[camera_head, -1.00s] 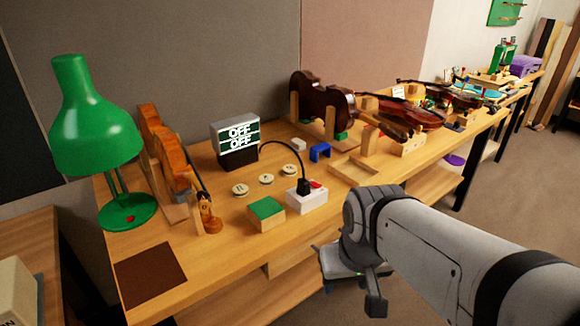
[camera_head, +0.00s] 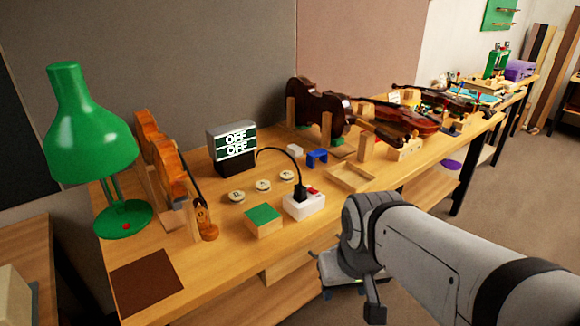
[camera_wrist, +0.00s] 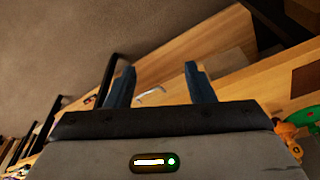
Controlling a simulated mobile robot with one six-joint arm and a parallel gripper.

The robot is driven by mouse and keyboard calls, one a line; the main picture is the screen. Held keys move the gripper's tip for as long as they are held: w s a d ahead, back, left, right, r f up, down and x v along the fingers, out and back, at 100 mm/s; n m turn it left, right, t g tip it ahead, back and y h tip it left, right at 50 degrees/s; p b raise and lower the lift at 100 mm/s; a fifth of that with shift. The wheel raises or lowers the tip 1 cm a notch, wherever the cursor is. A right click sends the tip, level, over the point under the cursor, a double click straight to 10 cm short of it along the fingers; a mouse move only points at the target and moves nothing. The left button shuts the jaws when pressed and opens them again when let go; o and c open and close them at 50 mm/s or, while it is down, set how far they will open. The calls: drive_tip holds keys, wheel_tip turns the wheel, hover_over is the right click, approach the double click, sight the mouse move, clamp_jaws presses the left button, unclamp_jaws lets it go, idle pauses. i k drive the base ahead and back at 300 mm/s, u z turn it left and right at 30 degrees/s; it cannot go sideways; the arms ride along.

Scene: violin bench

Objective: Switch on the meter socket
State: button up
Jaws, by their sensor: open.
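I cannot make out the socket in the wrist view.
A green-topped block (camera_head: 263,220) sits left of the socket, with several round discs (camera_head: 263,186) behind. A wooden tray (camera_head: 351,177) and blue bracket (camera_head: 317,157) lie right and behind. A green lamp (camera_head: 95,125) and violins stand on the bench. The bench front edge is close to my gripper.

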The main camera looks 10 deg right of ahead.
sight(311, 190)
drive_tip(key=k, duration=0.65)
drive_tip(key=z, duration=0.55)
drive_tip(key=i, duration=1.7)
drive_tip(key=u, duration=0.4)
